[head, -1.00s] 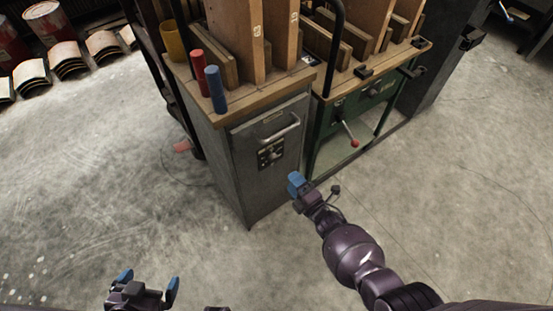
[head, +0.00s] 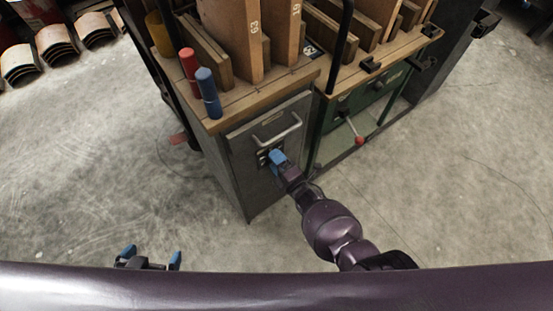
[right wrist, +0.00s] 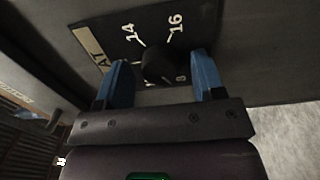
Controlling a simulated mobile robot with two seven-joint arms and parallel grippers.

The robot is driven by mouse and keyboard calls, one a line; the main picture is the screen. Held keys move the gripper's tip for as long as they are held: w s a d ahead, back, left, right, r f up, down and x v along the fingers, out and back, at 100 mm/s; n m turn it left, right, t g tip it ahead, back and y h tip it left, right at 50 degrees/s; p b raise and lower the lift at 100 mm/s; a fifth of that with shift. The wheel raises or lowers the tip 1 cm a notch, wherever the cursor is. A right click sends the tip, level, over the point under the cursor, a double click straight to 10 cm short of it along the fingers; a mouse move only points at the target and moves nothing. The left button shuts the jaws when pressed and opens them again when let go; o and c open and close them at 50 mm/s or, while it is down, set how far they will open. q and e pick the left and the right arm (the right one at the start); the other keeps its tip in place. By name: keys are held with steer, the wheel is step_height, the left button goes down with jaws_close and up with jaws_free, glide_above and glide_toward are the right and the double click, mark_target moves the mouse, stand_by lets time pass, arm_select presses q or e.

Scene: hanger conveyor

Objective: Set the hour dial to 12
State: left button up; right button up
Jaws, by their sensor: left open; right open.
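The dial is a dark round knob (right wrist: 160,66) on a black plate (right wrist: 104,36) with white marks and the numbers 14 and 16. Part of another number shows below the knob, and lettering ending in "AT" runs at the plate's left edge. I cannot make out where the knob points. My right gripper (right wrist: 157,83) is open, with one blue finger on each side of the knob; contact is not clear. In the head view my right gripper (head: 277,157) covers most of the plate. My left gripper (head: 149,257) is open and empty above the floor.
The plate is on the front of a grey cabinet (head: 240,180), below a metal handle (head: 277,132). Red (head: 189,68) and blue (head: 208,92) cylinders stand on its wooden top. A green bench with a red-knobbed lever (head: 358,140) stands to the right. The floor in front is clear.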

steer(key=c, duration=0.9)
arm_select(q)
steer(key=shift+s, duration=0.1)
steer(key=shift+f, duration=0.1)
arm_select(e)
steer(key=shift+c, duration=0.2)
arm_select(q)
steer(key=shift+d+f+m+b, duration=0.1)
steer(key=shift+f+m+b, duration=0.2)
steer(key=shift+f+b, duration=0.9)
arm_select(e)
steer(key=shift+m+b, duration=0.35)
steer(key=shift+m, duration=11.55)
arm_select(q)
steer(key=shift+r, duration=0.4)
